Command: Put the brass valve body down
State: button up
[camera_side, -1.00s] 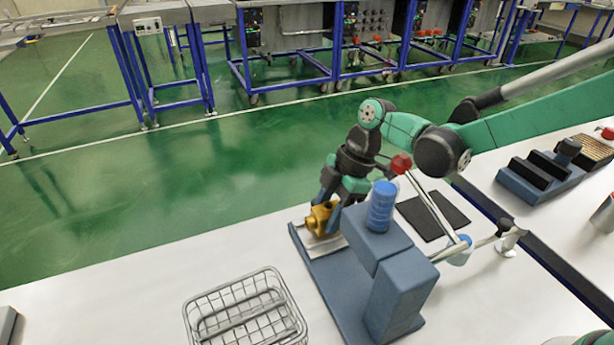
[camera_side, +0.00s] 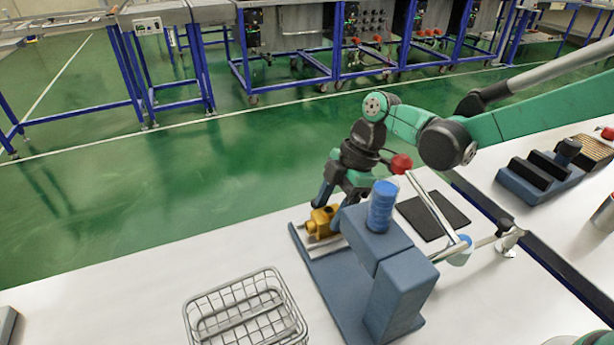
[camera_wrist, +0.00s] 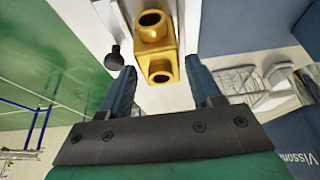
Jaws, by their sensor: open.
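The brass valve body (camera_side: 320,221) sits on the pale plate at the far end of the blue press base (camera_side: 338,290), under the press head. My gripper (camera_side: 336,205) is just above it, on its far side. In the wrist view the valve body (camera_wrist: 154,45) shows two round openings and lies ahead of my gripper (camera_wrist: 160,90). The two fingers are spread apart, with nothing held between them. The fingertips in the side view are partly hidden by the valve body and the press head.
The blue press (camera_side: 405,290) with its blue cylinder (camera_side: 382,207) and red-knobbed lever (camera_side: 402,164) stands close beside my gripper. A wire basket (camera_side: 245,312) is at the front left. A black mat (camera_side: 433,215) and a blue rack (camera_side: 540,178) lie to the right.

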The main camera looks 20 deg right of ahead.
aim_at(335, 211)
jog(key=r, duration=0.8)
jog(key=shift+d+r, duration=0.15)
jog(key=shift+d, duration=0.15)
